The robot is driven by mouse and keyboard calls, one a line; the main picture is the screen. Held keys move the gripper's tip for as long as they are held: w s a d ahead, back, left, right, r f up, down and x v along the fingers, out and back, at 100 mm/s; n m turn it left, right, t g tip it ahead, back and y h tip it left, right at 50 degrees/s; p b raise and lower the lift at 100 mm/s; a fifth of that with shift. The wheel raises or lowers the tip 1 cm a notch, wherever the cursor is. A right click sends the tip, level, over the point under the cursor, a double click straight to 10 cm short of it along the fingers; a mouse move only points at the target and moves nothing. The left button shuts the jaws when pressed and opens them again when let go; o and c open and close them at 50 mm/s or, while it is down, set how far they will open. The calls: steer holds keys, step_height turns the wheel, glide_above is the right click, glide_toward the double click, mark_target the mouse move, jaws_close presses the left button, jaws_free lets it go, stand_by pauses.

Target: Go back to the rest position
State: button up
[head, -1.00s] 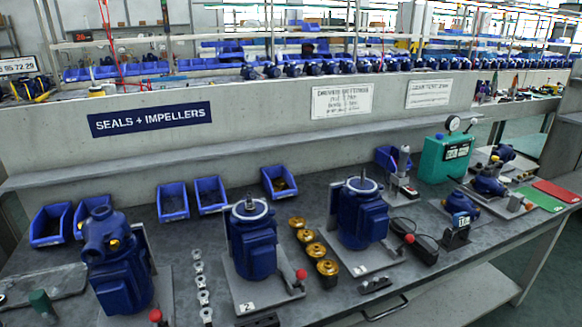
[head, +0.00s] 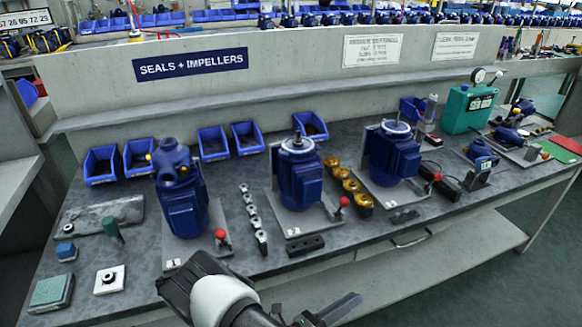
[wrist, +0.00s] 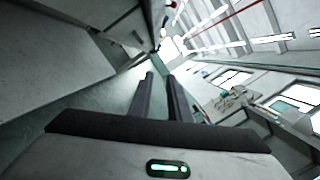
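My gripper (wrist: 160,78) shows in the wrist view as two dark, parallel fingers with a gap between them. Nothing is between them. The fingers point past the bench toward open floor, clear of any object. In the head view my arm comes in at the bottom edge, in front of the bench, and dark finger parts (head: 332,311) show low in the picture. Blue pump 1 (head: 183,205), blue pump 2 (head: 301,178) and blue pump 3 (head: 392,155) stand upright on the bench, behind my arm and apart from it.
The grey bench (head: 140,255) spans the view. Several blue bins (head: 212,143) line its back. Brass parts (head: 352,187) sit between pumps 2 and 3. A green tester (head: 467,108) stands at the right. The floor (head: 500,285) at lower right looks free.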

steer(key=s+r+m+g+y, duration=0.1)
steer(key=s+r+m+y, duration=0.4)
steer(key=r+m, duration=0.7)
steer(key=s+a+r+m+g+y, duration=0.1)
steer(key=s+r+m+g+y, duration=0.15)
steer(key=r+m+y, duration=0.65)
steer(key=s+r+m+g+y, duration=0.1)
steer(key=s+r+m+y, duration=0.3)
steer(key=r+m, duration=1.1)
step_height(320, 180, up, 27)
steer(key=s+n+p, duration=0.1)
steer(key=n+p, duration=0.1)
steer(key=p, duration=2.1)
steer(key=shift+f+h, duration=0.2)
steer(key=shift+h, duration=0.2)
